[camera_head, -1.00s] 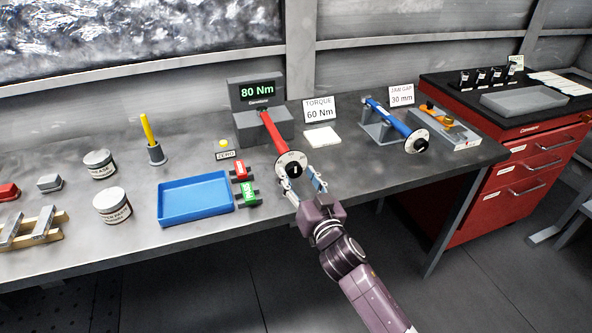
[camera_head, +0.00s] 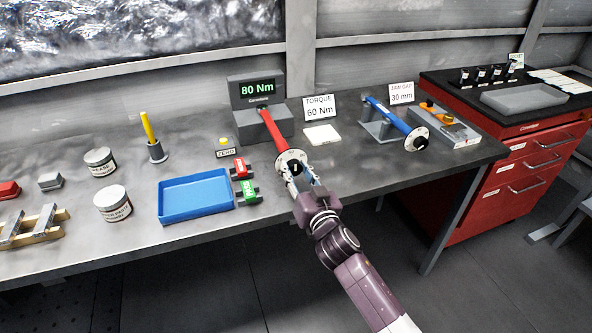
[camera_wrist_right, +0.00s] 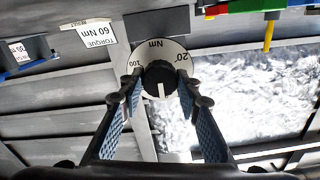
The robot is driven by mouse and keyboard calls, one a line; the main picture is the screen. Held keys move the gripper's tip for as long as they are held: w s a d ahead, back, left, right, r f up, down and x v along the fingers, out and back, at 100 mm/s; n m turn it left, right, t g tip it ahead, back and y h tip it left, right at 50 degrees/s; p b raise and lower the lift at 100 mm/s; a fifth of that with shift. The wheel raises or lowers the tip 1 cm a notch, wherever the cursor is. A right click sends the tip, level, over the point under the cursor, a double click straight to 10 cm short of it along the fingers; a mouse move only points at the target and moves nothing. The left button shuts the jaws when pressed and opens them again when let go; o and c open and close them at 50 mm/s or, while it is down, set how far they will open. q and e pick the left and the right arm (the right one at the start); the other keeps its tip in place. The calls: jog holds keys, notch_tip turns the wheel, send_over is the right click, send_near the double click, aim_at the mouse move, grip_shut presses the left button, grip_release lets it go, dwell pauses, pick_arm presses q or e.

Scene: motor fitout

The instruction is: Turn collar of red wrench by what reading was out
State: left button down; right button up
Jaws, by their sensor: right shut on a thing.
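The red wrench (camera_head: 273,131) lies with its far end in the grey tester (camera_head: 262,119), whose display (camera_head: 257,89) reads 80 Nm. A card (camera_head: 320,108) beside it reads TORQUE 60 Nm. The wrench's near end carries a white dial (camera_head: 291,158) with a dark collar. In the right wrist view the dark collar knob (camera_wrist_right: 160,80) has a white pointer line, and the dial face around it shows 20, 100 and Nm. My right gripper (camera_head: 304,180) is shut on the collar, a finger on each side. My left gripper is not in view.
A blue wrench (camera_head: 395,120) rests on a stand at the right, by a JAW GAP 30 mm card (camera_head: 401,93). A blue tray (camera_head: 195,195), red and green blocks (camera_head: 247,193) and a ZERO button (camera_head: 224,143) lie left of the wrench.

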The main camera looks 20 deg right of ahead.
jog(key=n, duration=0.6)
jog(key=shift+p, duration=0.4)
jog(key=n, duration=0.5)
jog(key=shift+a+n, duration=0.1)
jog(key=shift+n, duration=0.2)
jog(key=o, duration=1.2)
jog(key=shift+c, duration=0.2)
jog(key=s, duration=1.2)
